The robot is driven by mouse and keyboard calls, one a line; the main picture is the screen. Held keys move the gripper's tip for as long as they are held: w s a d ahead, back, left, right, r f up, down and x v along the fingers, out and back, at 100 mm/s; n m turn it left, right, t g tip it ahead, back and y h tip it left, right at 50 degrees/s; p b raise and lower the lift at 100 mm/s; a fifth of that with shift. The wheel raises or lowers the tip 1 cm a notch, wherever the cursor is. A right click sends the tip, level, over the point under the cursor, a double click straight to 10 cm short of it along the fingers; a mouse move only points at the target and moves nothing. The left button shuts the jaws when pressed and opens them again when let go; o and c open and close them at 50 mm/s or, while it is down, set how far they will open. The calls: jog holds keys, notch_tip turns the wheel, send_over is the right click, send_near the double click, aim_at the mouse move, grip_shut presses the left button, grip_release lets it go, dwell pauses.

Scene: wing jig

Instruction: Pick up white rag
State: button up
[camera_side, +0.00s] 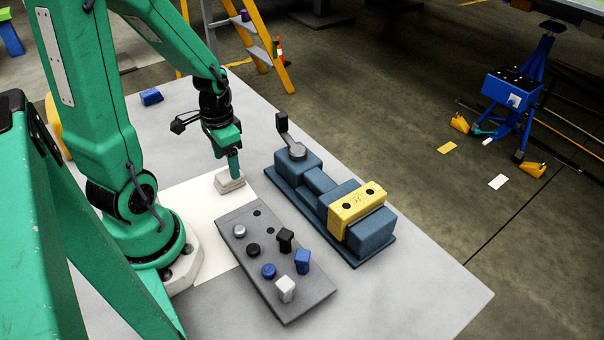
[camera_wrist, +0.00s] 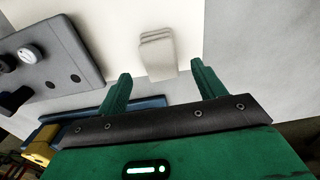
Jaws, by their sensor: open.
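The white rag (camera_side: 229,182) is a small folded off-white pad lying on a cream sheet, just beyond the grey peg board's far end. In the wrist view the rag (camera_wrist: 157,54) lies ahead of and between the two green fingers. My gripper (camera_side: 234,172) points down right over the rag in the side view. Its fingers (camera_wrist: 158,78) are spread apart in the wrist view, with nothing held between them. In the side view I cannot tell whether the fingertips touch the rag.
A grey board (camera_side: 276,262) with black, blue and white pegs stands near the rag. A blue vise-like fixture (camera_side: 312,182) with a yellow block (camera_side: 358,203) lies to the right. A small blue object (camera_side: 151,97) lies at the table's back left. The cream sheet (camera_side: 187,199) is mostly clear.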

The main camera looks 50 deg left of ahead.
aim_at(228, 175)
jog(key=shift+f, duration=0.2)
jog(key=shift+s+f, duration=0.1)
jog(key=shift+f, duration=2.35)
jog(key=c, duration=1.1)
